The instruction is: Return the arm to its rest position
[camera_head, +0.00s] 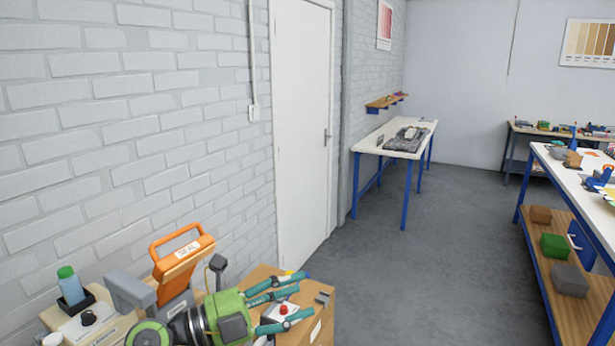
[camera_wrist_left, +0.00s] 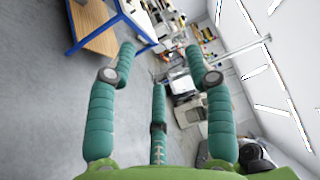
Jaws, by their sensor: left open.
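My left gripper (camera_head: 303,294) is at the bottom of the head view, with a green body and teal fingers. Its fingers are spread and hold nothing. In the left wrist view the open fingers (camera_wrist_left: 160,62) have only the distant room between them. The gripper appears in front of a wooden box (camera_head: 325,322) and the sealing machine with an orange handle (camera_head: 182,252) marked SEAL. I cannot tell the gap between them. My right gripper is not in view.
A green-capped bottle (camera_head: 71,288) stands in a black holder at bottom left. A red button (camera_head: 283,309) shows between the fingers. A white door (camera_head: 302,130) is in the brick wall. A blue-legged table (camera_head: 372,143) and workbench (camera_head: 590,185) stand beyond clear grey floor (camera_head: 430,250).

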